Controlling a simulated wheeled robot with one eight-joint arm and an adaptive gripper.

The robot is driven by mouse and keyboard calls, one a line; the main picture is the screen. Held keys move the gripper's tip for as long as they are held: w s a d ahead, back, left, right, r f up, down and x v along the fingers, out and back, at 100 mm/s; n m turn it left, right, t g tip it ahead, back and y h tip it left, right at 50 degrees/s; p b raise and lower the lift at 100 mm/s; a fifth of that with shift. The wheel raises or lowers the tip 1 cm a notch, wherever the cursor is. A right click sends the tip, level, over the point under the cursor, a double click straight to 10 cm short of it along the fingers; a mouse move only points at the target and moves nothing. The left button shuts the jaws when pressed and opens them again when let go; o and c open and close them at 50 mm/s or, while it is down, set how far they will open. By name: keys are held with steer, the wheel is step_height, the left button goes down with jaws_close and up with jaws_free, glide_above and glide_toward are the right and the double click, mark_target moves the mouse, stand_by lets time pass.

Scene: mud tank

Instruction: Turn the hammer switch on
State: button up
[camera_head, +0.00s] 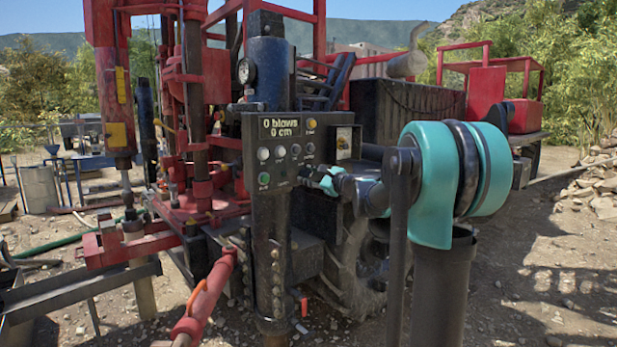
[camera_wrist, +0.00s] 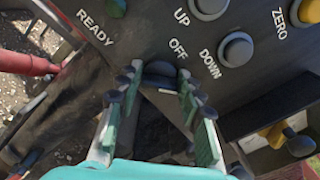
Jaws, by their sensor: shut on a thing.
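The black control panel (camera_head: 290,130) shows a display reading "0 blows 0 cm" and several buttons and knobs. In the wrist view, the dark switch knob (camera_wrist: 160,72) sits beside the label OFF. My gripper (camera_wrist: 159,76) has its teal-and-dark fingers on either side of this knob and is shut on it. In the head view, my gripper (camera_head: 325,178) is at the panel's lower right edge, reaching in from the right. The knob is hidden behind the fingers there.
Grey buttons marked UP (camera_wrist: 208,7) and DOWN (camera_wrist: 236,49) are close to my fingers. A yellow knob (camera_wrist: 308,11) is near ZERO. A green button (camera_head: 263,178) is at the panel's lower left. The red drilling rig (camera_head: 195,110) stands behind on the left.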

steer(key=shift+m, duration=1.9)
steer(key=o, duration=1.1)
steer(key=v, duration=1.2)
